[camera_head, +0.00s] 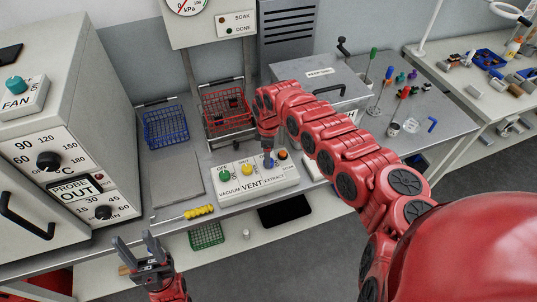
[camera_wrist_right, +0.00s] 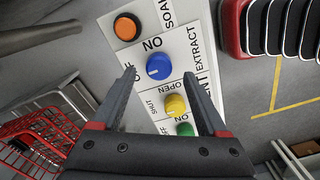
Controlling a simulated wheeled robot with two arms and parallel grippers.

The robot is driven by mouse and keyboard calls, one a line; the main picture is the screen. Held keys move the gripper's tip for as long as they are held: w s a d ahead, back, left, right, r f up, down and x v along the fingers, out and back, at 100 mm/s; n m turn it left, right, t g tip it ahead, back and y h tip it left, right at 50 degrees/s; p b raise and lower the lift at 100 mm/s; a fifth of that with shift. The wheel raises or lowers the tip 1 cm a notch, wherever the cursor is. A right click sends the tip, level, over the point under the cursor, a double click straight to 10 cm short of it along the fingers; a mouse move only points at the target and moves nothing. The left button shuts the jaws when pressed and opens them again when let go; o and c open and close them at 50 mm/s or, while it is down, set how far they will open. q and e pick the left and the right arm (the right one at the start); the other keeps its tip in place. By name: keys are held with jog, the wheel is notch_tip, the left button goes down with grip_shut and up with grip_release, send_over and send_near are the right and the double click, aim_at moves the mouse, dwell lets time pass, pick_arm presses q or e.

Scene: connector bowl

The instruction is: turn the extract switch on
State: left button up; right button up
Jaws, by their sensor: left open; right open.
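The extract switch is a round blue knob (camera_wrist_right: 159,67) on a white panel (camera_head: 228,187), beside the lettering EXTRACT. A small white mark shows on the knob's lower-left face, toward the OFF lettering. My right gripper (camera_wrist_right: 160,74) is open, its fingertips on either side of the blue knob in the wrist view; I cannot tell whether they touch it. In the head view, my right gripper (camera_head: 268,158) hides most of this knob. My left gripper (camera_head: 134,240) is open and empty in front of the bench, at lower left.
A yellow knob (camera_head: 247,169), a green knob (camera_head: 224,175) and an orange button (camera_head: 282,154) share the panel. A red wire basket (camera_head: 227,110) and a blue one (camera_head: 166,127) stand behind.

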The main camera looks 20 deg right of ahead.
jog(key=shift+f, duration=1.35)
jog(key=shift+c, duration=0.3)
grip_shut()
